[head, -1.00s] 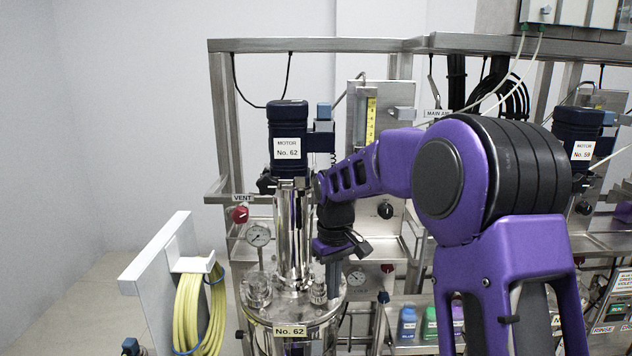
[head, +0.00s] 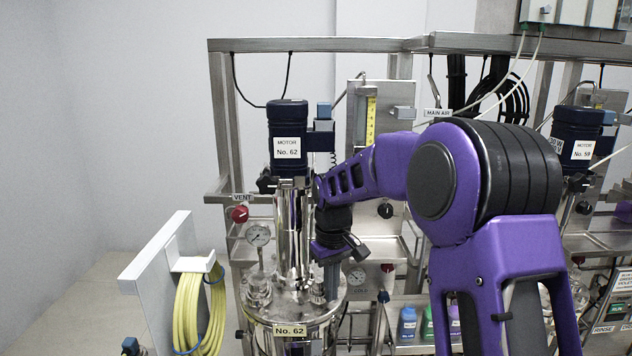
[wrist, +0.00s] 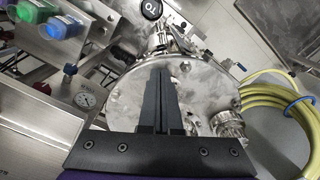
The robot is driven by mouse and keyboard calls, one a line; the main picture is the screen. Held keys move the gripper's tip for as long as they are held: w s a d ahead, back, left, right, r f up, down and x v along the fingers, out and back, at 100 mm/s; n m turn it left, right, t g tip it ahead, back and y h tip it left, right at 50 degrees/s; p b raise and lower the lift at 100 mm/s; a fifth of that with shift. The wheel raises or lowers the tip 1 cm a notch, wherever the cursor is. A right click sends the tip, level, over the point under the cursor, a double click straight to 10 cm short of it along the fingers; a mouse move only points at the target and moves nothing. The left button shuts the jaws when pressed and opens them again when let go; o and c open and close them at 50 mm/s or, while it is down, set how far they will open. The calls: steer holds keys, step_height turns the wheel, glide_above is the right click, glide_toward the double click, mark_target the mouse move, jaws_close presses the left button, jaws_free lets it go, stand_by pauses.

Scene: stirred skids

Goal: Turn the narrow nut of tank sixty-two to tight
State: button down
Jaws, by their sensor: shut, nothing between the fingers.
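Tank No. 62 (head: 288,318) is a shiny steel vessel with its number plate on the front and motor No. 62 (head: 288,150) above. A wider knurled fitting (head: 258,291) stands at the left of its lid. It also shows in the wrist view (wrist: 228,125). A narrower nut-like fitting (head: 317,293) stands at the lid's right, partly hidden by my gripper. My gripper (head: 331,292) points down just beside it; I cannot tell whether they touch. In the wrist view my fingers (wrist: 161,72) are together over the lid (wrist: 198,82), hiding what lies under them.
A stirrer column (head: 292,235) rises from the lid's middle. A pressure gauge (head: 258,235) and red vent knob (head: 239,214) are at left. A yellow hose (head: 200,310) hangs on a white panel. Coloured bottles (head: 430,323) stand at right.

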steer(key=shift+s+a+r, duration=0.1)
steer(key=shift+s+a, duration=0.1)
steer(key=shift+a, duration=0.15)
stand_by(0.3)
steer(key=shift+s+a+p, duration=0.2)
steer(key=shift+a+p, duration=0.1)
steer(key=shift+p, duration=0.2)
steer(key=shift+s+a, duration=0.15)
steer(key=shift+a, duration=0.2)
steer(key=shift+a+p, duration=0.3)
steer(key=shift+p, duration=0.1)
steer(key=shift+s, duration=0.15)
steer(key=shift+s, duration=0.25)
step_height(320, 180, up, 6)
steer(key=shift+d+f, duration=0.1)
steer(key=shift+d, duration=0.05)
stand_by(0.3)
